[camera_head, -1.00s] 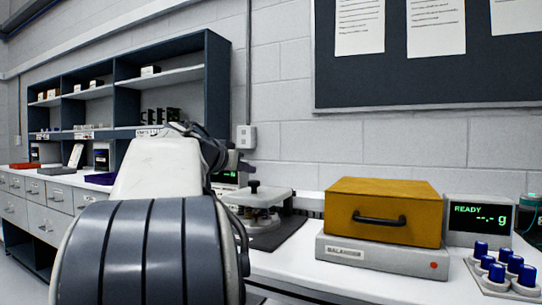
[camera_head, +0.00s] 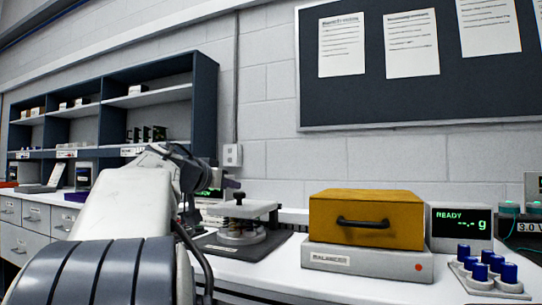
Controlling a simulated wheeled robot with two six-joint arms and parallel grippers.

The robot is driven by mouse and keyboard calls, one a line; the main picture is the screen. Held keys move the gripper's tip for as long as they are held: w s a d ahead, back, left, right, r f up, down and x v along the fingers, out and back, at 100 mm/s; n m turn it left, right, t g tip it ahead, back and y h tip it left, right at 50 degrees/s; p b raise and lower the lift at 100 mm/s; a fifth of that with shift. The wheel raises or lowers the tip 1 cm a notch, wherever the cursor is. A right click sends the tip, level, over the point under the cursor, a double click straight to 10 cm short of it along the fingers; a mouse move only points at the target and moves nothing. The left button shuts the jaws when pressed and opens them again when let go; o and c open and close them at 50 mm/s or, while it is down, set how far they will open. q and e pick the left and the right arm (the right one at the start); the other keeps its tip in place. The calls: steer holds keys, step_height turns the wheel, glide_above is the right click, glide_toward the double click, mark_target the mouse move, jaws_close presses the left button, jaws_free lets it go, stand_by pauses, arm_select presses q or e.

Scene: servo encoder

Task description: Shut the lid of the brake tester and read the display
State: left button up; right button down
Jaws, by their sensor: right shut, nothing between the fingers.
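The brake tester is probably the unit with a flat grey top plate (camera_head: 262,208) and a black knob (camera_head: 239,196), above a round metal part (camera_head: 238,232) on a dark base. The plate looks level; I cannot tell whether it is the lid. A green-lit display (camera_head: 211,194) behind my arm is mostly hidden and unreadable.
A yellow box with a black handle (camera_head: 366,218) sits on a grey base labelled BALANCER (camera_head: 370,262). The display beside it (camera_head: 460,222) reads READY, --.- g. Several blue-capped pieces (camera_head: 480,272) stand at right. Bare white bench (camera_head: 290,285) lies in front.

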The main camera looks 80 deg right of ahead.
step_height(320, 180, up, 4)
steer(key=p, duration=0.3)
steer(key=w+a+f+b, duration=0.2)
steer(key=a+f, duration=0.1)
steer(key=a, duration=0.6)
steer(key=shift+a+f, duration=0.15)
steer(key=shift+f, duration=0.05)
